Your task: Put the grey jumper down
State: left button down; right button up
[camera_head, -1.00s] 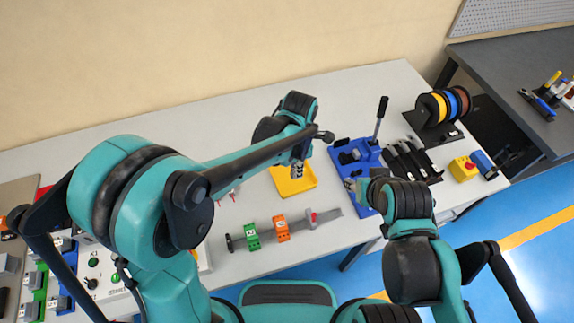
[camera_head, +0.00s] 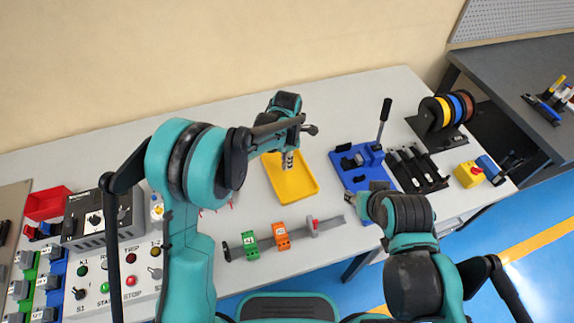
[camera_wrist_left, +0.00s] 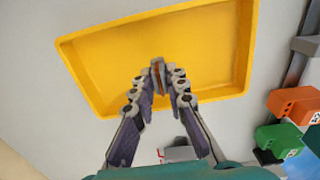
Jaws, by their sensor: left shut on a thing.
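My left gripper (camera_head: 288,161) is over the far part of the yellow tray (camera_head: 302,188), pointing down. In the left wrist view the gripper (camera_wrist_left: 158,82) is shut on a small grey jumper (camera_wrist_left: 157,72) with a brownish strip, held upright between the fingertips. The tray (camera_wrist_left: 215,52) lies behind it there and looks empty around the fingers. I cannot tell whether the jumper touches the tray floor. My right gripper (camera_head: 364,203) is near the front of the blue bender (camera_head: 352,178); its fingers are too small to read.
A rail with a green block (camera_head: 250,244), an orange block (camera_head: 281,236) and a grey-red piece lies in front of the tray. A black tool holder (camera_head: 416,168) and wire spools (camera_head: 446,110) stand right. A control panel (camera_head: 92,272) and red bin (camera_head: 47,203) are left.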

pick_arm(q)
jog(key=shift+f, duration=0.8)
jog(key=c, duration=1.5)
grip_release()
jog(key=shift+f, duration=0.1)
jog(key=shift+c, duration=0.2)
notch_tip(320, 180, up, 11)
jog(key=p, duration=0.3)
jog(key=shift+r, duration=0.8)
